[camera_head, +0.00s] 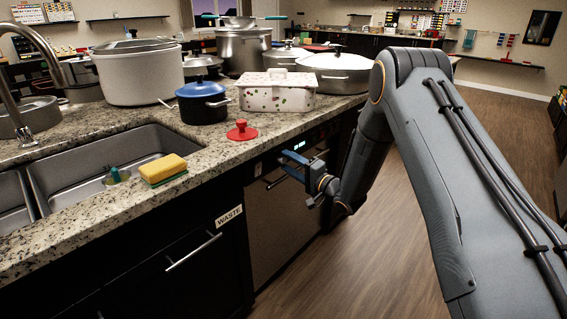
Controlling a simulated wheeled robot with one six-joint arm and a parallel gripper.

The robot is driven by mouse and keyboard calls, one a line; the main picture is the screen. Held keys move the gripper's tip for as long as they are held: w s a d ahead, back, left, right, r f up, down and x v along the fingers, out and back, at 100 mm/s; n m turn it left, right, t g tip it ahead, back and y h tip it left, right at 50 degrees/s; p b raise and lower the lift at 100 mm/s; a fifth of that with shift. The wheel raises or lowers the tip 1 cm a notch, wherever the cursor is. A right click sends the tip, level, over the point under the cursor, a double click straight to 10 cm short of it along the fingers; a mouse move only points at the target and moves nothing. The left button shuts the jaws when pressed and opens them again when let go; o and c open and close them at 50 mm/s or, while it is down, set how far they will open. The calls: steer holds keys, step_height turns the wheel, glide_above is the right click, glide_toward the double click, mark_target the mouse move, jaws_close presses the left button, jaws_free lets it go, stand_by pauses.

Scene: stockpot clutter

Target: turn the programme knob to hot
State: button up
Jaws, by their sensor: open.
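A built-in appliance (272,225), which looks like a dishwasher, sits under the granite counter. Its dark top panel has a small lit display (300,146) and a pale label or marking near its left end. I cannot make out the programme knob; it may be behind my gripper or too small to tell. My gripper (284,168) is at the appliance's upper front, just below the display, with blue fingers pointing left toward the panel. It is open, and nothing shows between the fingers. I cannot tell whether it touches the panel.
A yellow sponge (163,168) lies by the sink (105,150). A drawer labelled WASTE (228,216) is left. Open floor lies right.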

steer(key=v, duration=0.7)
steer(key=shift+s+d+b, duration=0.25)
steer(key=shift+b, duration=0.05)
steer(key=s+d+r+n+g+h+p, duration=0.35)
steer(key=s+d+h, duration=0.55)
steer(key=d+h, duration=0.4)
steer(key=s+d+r+n+g, duration=0.1)
steer(key=s+g, duration=0.2)
steer(key=s, duration=0.7)
steer(key=s+d+r+n+g, duration=0.1)
steer(key=s+r+g, duration=0.1)
steer(key=s, duration=0.8)
steer(key=s+d+r+n+g+h+p, duration=0.1)
steer(key=s+g, duration=0.3)
steer(key=s, duration=0.7)
steer(key=shift+r, duration=0.3)
steer(key=shift+c, duration=0.4)
